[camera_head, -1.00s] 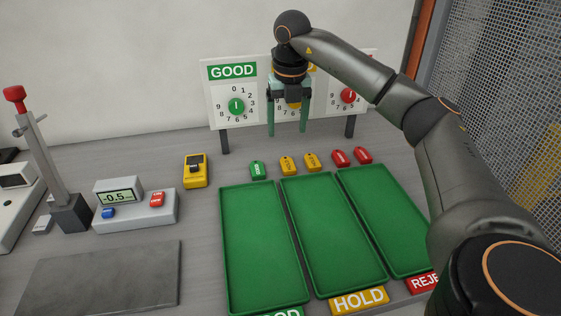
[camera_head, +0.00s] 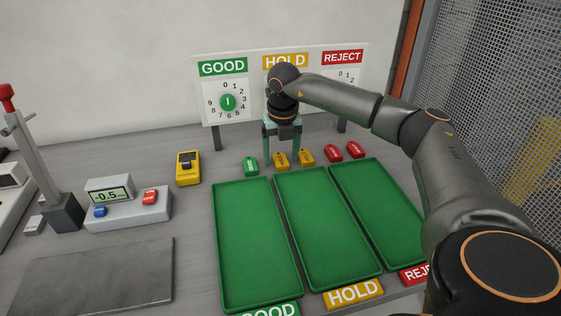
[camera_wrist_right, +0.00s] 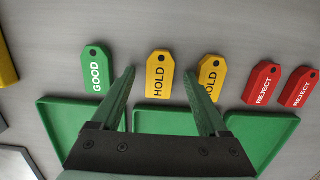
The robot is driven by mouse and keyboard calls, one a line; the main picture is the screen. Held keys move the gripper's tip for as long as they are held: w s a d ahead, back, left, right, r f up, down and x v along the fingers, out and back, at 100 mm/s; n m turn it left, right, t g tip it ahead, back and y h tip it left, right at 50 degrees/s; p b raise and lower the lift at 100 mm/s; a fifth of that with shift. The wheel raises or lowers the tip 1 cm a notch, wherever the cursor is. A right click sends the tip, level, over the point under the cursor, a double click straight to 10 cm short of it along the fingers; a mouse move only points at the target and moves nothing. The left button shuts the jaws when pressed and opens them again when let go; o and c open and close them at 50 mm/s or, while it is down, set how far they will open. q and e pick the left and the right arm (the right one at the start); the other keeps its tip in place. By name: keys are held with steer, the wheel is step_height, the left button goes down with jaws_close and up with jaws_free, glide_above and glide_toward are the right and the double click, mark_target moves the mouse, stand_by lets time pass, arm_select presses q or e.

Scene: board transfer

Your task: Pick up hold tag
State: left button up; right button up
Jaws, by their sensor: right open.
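Two yellow hold tags lie flat on the table behind the green trays. The left hold tag (camera_head: 281,162) also shows in the right wrist view (camera_wrist_right: 159,76), between my two fingers and just past their tips. The right hold tag (camera_head: 306,157) is partly covered by the right finger in the wrist view (camera_wrist_right: 213,72). My right gripper (camera_head: 281,156) is open and empty, pointing down over the hold tags; it also shows in the wrist view (camera_wrist_right: 159,74). I cannot tell its exact height above the table. My left gripper is out of view.
A green GOOD tag (camera_head: 251,166) lies to the left, and red REJECT tags (camera_head: 334,152) lie to the right. Three green trays (camera_head: 256,296) stand in front. The counter board (camera_head: 240,78) stands behind. A yellow device (camera_head: 188,168) is further left.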

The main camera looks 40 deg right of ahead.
steer(key=shift+c, duration=0.2)
jaws_close()
stand_by(0.3)
steer(key=shift+r, duration=0.2)
